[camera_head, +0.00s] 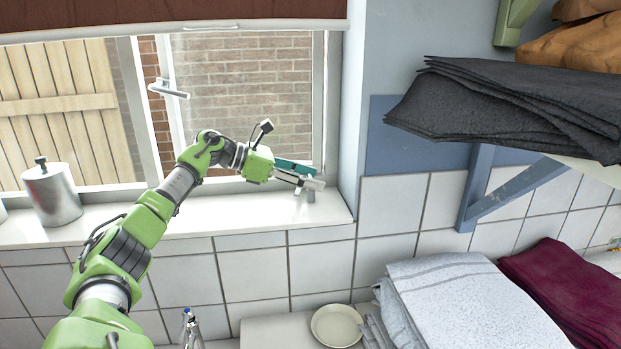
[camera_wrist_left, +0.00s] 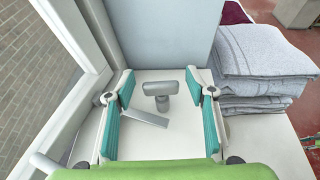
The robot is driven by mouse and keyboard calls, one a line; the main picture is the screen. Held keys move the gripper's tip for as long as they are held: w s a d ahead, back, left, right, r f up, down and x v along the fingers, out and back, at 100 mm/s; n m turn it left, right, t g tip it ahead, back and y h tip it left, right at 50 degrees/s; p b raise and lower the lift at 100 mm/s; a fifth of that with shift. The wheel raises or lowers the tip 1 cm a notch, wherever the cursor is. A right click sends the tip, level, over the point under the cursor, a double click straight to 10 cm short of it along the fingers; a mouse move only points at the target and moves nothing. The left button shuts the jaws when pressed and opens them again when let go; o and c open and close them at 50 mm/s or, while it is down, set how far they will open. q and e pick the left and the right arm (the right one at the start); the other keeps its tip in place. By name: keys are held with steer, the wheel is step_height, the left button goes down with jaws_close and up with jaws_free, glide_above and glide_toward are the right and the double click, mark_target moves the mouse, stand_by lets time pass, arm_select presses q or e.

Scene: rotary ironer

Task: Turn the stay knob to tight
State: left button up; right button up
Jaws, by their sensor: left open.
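The stay knob (camera_wrist_left: 160,89) is a grey T-shaped handle on a short post, seen in the left wrist view above the white sill. A flat grey stay bar (camera_wrist_left: 146,118) lies just beside it, to the lower left. My left gripper (camera_wrist_left: 159,78) is open, with its teal-lined fingers on either side of the knob and a visible gap to each. In the head view my left gripper (camera_head: 297,172) reaches over the right end of the sill, and the grey knob (camera_head: 314,185) shows at its fingertips, partly covered.
The window frame (camera_head: 330,110) and the side wall close in on the right of the sill (camera_head: 240,224). A metal canister (camera_head: 53,196) stands on the sill at left. Folded towels (camera_head: 470,300) and a plate (camera_head: 337,326) lie below right, under a wall shelf with dark cloths (camera_head: 500,105).

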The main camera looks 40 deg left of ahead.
arm_select(q)
steer(key=v, duration=1.1)
steer(key=shift+s+a+r, duration=0.2)
steer(key=shift+a, duration=0.05)
